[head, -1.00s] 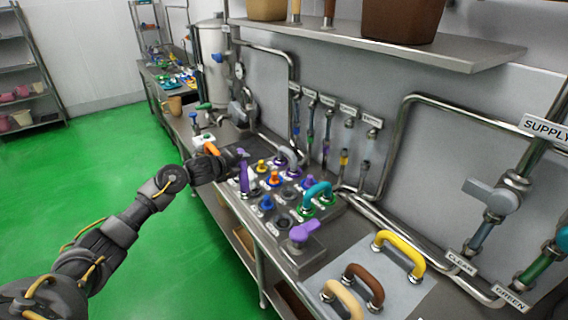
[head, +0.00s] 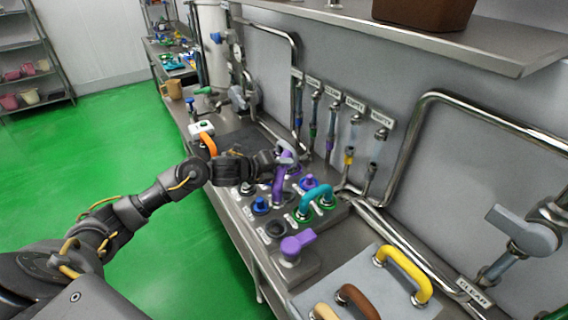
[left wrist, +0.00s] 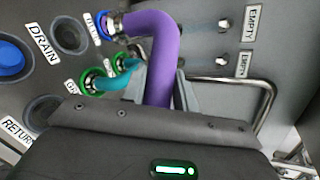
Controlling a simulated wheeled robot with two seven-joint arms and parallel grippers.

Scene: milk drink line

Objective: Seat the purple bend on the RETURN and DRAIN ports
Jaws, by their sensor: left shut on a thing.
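My left gripper (head: 280,160) is shut on the purple bend (head: 279,188) above the port panel. In the left wrist view the purple bend (left wrist: 162,55) stands between the fingers and curves left at its top. Its collared end lies over the port side near a BLUE-like label; I cannot tell whether it touches. The DRAIN port (left wrist: 69,35) and the RETURN port (left wrist: 42,110) show as empty dark rings left of the bend. The bend's other end is hidden behind the gripper. My right gripper is not in view.
A teal bend (head: 318,193) sits on green-ringed ports close by. A purple-handled valve (head: 298,243) stands at the panel's near end. Pipes and a shelf (head: 400,35) run along the wall.

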